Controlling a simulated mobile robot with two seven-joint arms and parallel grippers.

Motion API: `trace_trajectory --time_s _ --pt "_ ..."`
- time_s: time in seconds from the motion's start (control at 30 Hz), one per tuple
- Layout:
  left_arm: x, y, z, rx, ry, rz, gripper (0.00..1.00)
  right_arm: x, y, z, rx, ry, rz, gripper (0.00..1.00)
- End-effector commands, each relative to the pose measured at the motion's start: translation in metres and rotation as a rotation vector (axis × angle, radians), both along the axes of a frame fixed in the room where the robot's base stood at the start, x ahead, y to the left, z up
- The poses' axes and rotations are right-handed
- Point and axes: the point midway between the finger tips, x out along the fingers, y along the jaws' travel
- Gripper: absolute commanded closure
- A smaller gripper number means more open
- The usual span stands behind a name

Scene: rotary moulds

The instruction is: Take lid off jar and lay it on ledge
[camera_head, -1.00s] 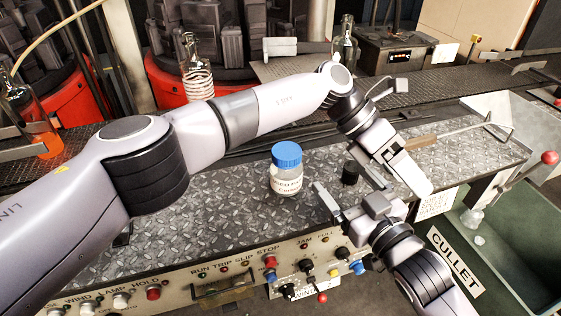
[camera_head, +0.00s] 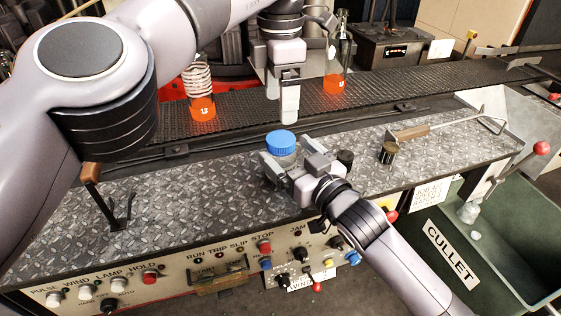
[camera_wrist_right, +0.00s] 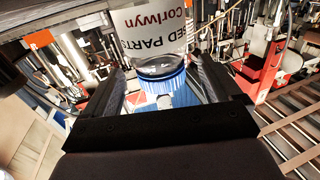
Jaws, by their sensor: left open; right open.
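The jar (camera_head: 281,158) stands upright on the grey diamond-plate ledge (camera_head: 170,210) with its blue lid (camera_head: 281,141) on top. My right gripper (camera_head: 287,161) is open, its fingers on either side of the jar, partly hiding it; I cannot tell whether they touch it. In the right wrist view, the jar's printed label (camera_wrist_right: 150,30) and ribbed blue lid (camera_wrist_right: 165,88) show between my right gripper's fingers (camera_wrist_right: 165,85). My left gripper (camera_head: 281,103) is open and empty, pointing down behind and above the jar.
Bottles with glowing orange bases stand on the dark conveyor (camera_head: 250,112) behind. Control knobs line the front panel. The ledge's left half is mostly clear.

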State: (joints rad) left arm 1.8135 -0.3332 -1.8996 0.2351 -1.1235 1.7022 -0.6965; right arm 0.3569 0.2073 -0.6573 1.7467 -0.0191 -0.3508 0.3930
Motion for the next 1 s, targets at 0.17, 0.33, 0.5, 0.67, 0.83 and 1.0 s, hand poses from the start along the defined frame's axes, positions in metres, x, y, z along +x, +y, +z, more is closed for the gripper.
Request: trace_trajectory --time_s 0.17,0.33,0.5,0.67,0.83,1.0 --pt "-0.0001 -0.0003 -0.0003 -0.001 0.001 0.000 0.19 0.0090 0.0060 0.0005 0.000 -0.001 0.000 0.09" --pt "-0.0001 -0.0003 -0.0004 -0.001 0.001 0.000 0.19 0.0101 0.0070 0.0002 0.000 -0.001 0.001 0.09" --pt "-0.0001 -0.0003 -0.0004 -0.001 0.001 0.000 0.19 0.0100 0.0069 0.0002 0.001 -0.001 0.001 0.22" --pt "-0.0001 -0.0003 -0.0004 -0.001 0.001 0.000 0.19 0.0099 0.0068 0.0001 0.001 -0.001 0.000 0.74" --pt "-0.0003 -0.0005 -0.0005 -0.003 0.001 -0.001 0.19 0.0098 0.0068 0.0001 0.000 0.000 0.001 1.00" --pt "-0.0009 -0.0014 -0.0008 -0.003 0.004 -0.003 0.19 0.0098 0.0067 0.0000 0.000 0.000 0.000 1.00"
